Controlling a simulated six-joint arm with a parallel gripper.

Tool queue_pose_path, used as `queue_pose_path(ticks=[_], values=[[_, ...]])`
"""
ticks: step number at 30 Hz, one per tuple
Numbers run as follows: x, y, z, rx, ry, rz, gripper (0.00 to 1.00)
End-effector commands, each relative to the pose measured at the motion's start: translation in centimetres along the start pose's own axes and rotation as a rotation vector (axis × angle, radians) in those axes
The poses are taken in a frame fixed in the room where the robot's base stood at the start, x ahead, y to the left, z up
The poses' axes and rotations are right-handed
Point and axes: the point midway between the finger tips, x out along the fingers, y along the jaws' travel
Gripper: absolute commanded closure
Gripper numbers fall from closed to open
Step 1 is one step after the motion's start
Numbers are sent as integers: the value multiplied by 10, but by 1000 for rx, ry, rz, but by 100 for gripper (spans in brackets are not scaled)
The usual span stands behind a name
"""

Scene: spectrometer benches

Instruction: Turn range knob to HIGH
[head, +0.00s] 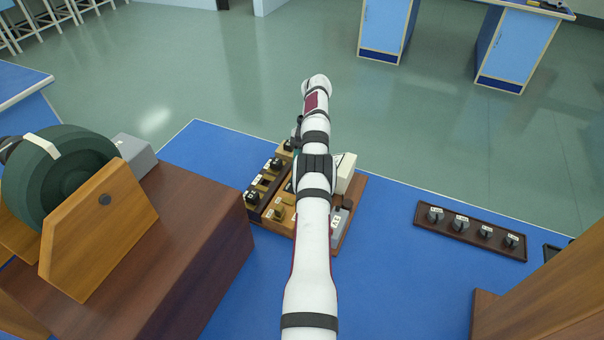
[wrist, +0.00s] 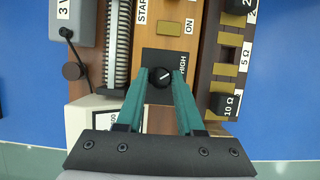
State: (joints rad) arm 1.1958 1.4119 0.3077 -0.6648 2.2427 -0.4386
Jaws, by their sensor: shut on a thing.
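The range knob (wrist: 160,77) is a small dark round knob with a white pointer line, on a black plate lettered HIGH in the wrist view. The pointer slants and its end lies toward the side with the HIGH lettering. My gripper (wrist: 161,75) has its two green fingers on either side of the knob and is shut on it. In the head view my white arm covers the knob and the gripper. The wooden instrument board (head: 349,212) shows on both sides of the arm.
In the wrist view, a coil (wrist: 117,45), a 3 V box (wrist: 71,22), an ON switch (wrist: 173,29) and resistor blocks (wrist: 225,103) surround the plate. A dark rack of knobs (head: 470,230) lies to the right. A brown wooden box (head: 150,255) stands left. Blue bench is clear between.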

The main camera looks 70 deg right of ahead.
Motion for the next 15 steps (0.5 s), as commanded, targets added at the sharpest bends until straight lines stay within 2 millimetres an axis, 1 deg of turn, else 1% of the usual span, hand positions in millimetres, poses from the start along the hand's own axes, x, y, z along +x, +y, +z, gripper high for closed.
queue_pose_path(ticks=[4, 5, 9, 10, 15], values=[[0, 0, 0, 1, 0, 1, 100], [0, 0, 0, 1, 0, 1, 62], [0, 0, 0, 1, 0, 1, 37], [0, 0, 0, 1, 0, 1, 34], [0, 0, 0, 1, 0, 0, 34]])
